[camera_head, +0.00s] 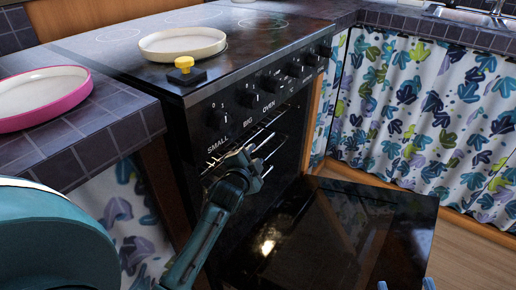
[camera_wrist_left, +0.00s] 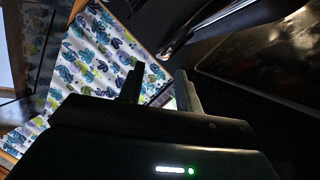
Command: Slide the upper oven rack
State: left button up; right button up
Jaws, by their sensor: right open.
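The oven is open, and the upper oven rack (camera_head: 273,143) shows as thin bright metal wires in the opening under the control panel. My left gripper (camera_head: 262,163) is at the opening, in front of the rack, and hides part of it. In the left wrist view its two fingers (camera_wrist_left: 163,90) stand apart, with patterned curtain behind the gap. I see no rack wire clearly between them, and cannot tell if they touch the rack. Of my right gripper (camera_head: 405,285), only two blue fingertips show at the bottom edge, apart and empty.
The dark oven door (camera_head: 365,225) is folded down in front of the oven. A cream dish (camera_head: 183,43) and a yellow-knobbed black item (camera_head: 185,72) sit on the stovetop. A pink-rimmed dish (camera_head: 45,92) is on the left counter. Leaf-patterned curtains (camera_head: 430,110) hang at right.

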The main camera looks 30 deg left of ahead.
aim_at(259, 147)
pick_arm(q)
jog(key=shift+w+a+f, duration=0.1)
jog(key=shift+w+a, duration=0.1)
jog(key=shift+w, duration=0.25)
jog(key=b+x, duration=0.3)
jog(key=x, duration=0.4)
grip_shut()
